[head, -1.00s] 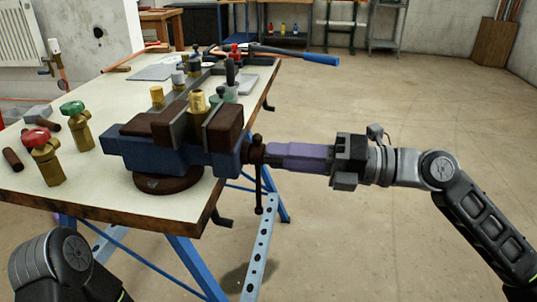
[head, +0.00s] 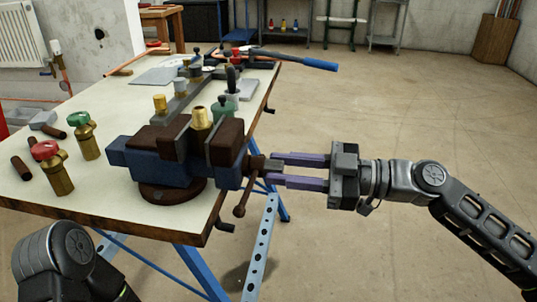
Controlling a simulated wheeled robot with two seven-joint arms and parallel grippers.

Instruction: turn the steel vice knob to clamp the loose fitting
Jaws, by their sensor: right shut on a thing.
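The blue vice (head: 135,160) with brown jaws stands on a round brown base at the bench's near right corner. A brass fitting (head: 201,118) stands upright between the jaws; whether both jaws touch it I cannot tell. The vice's steel knob (head: 257,163) is at its right end, with a thin handle bar (head: 243,198) slanting down to the left. My left gripper is out of view; only part of my left arm shows at the bottom left.
On the bench (head: 105,197) at left stand a red-topped valve (head: 56,168) and a green-topped valve (head: 84,135). Brass and grey fittings stand in a row behind the vice. A blue-handled tool (head: 320,64) overhangs the far right edge. The floor at right is clear.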

